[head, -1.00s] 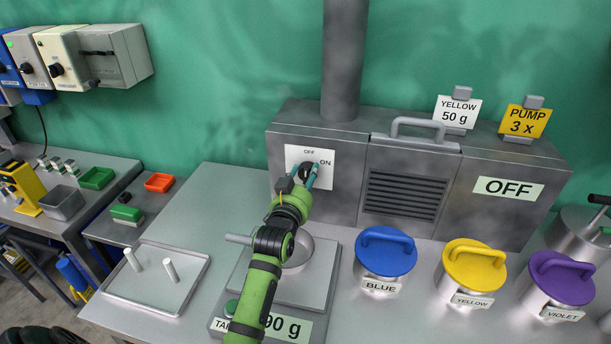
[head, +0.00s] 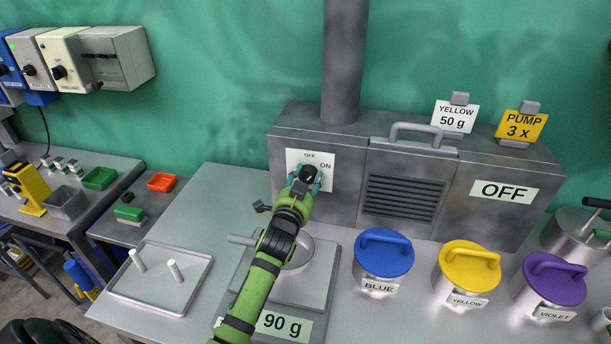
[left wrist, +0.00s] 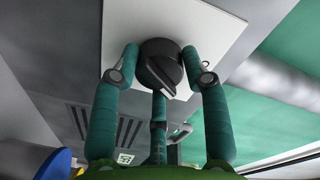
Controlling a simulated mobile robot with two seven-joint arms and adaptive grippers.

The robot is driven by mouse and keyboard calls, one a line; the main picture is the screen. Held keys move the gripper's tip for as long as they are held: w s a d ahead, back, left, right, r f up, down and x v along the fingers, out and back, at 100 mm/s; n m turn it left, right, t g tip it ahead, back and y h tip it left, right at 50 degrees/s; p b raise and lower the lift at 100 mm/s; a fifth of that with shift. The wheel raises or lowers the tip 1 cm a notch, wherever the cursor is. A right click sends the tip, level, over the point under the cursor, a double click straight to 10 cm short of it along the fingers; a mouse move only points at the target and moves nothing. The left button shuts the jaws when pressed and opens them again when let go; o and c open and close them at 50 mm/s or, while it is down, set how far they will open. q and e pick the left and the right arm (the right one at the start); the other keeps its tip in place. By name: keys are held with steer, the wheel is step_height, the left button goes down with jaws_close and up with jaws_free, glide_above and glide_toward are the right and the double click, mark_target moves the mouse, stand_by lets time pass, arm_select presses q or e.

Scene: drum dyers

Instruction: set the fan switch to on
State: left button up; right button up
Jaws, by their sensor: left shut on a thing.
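The fan switch (head: 308,174) is a black rotary knob on a white plate (head: 326,160) marked OFF and ON, on the front of the grey metal housing. My left gripper (head: 306,182) is at the knob, its teal fingers shut around it. In the left wrist view the knob (left wrist: 160,66) sits between the fingers of my left gripper (left wrist: 160,75), and its pale pointer line shows. A sign on the housing (head: 504,190) reads OFF. My right gripper is not in view.
A scale with a pan (head: 298,255) stands under my left arm and its display reads 90 g. Blue (head: 384,262), yellow (head: 467,275) and violet (head: 549,287) lidded pots stand to the right. A tray (head: 157,303) with two white pegs lies at left.

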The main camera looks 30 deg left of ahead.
arm_select(q)
steer(key=m, duration=0.2)
steer(key=r+m+p, duration=0.1)
steer(key=m, duration=0.2)
steer(key=shift+w+d+m, duration=0.1)
steer(key=shift+d+m, duration=0.1)
steer(key=shift+m, duration=0.1)
stand_by(0.5)
steer(key=o, duration=1.1)
steer(key=shift+w+f, duration=0.1)
steer(key=shift+f, duration=0.05)
steer(key=shift+o, duration=0.2)
steer(key=shift+f, duration=0.1)
steer(key=shift+s+f, duration=0.15)
steer(key=shift+s, duration=0.35)
steer(key=v, duration=1.1)
steer(key=shift+d, duration=0.25)
steer(key=shift+s, duration=0.1)
